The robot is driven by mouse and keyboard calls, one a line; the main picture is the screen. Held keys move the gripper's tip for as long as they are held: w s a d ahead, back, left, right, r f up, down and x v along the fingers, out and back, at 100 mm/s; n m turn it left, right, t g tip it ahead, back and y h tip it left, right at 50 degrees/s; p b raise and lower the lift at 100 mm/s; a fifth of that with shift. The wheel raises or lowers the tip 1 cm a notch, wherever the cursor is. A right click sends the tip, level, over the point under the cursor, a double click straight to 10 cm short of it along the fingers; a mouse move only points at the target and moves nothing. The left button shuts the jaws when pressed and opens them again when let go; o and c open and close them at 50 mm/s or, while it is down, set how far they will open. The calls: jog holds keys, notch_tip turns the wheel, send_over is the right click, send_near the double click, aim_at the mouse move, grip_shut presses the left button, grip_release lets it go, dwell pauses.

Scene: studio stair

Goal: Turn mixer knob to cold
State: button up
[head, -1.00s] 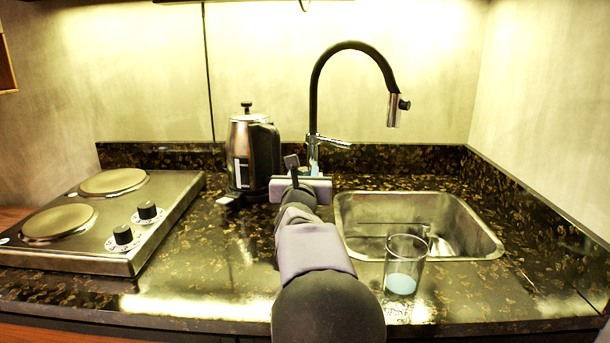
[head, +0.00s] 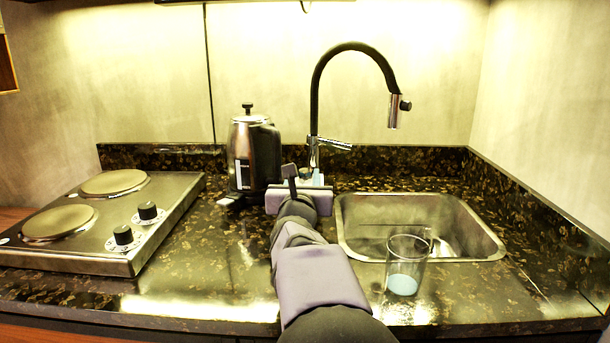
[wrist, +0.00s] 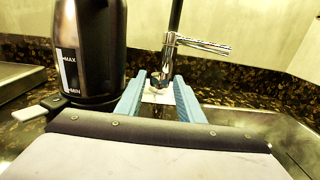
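The mixer knob is a chrome lever (head: 335,143) pointing right from the body of the black and chrome faucet (head: 314,100) behind the sink. The lever also shows in the wrist view (wrist: 203,45), above and beyond my fingers. My gripper (head: 309,176) is low in front of the faucet base; its body partly hides the base in the head view. In the wrist view my two blue fingers (wrist: 159,88) are apart, with the lower faucet body seen between their tips. I cannot tell whether they touch it. The lever is outside the fingers.
A steel kettle (head: 253,155) stands close to the left of my gripper. The sink (head: 470,245) is to the right, with a glass (head: 407,262) at its front edge. A two-plate hob (head: 150,240) is at the left. The counter between hob and arm is clear.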

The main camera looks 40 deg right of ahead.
jog(key=shift+v, duration=1.4)
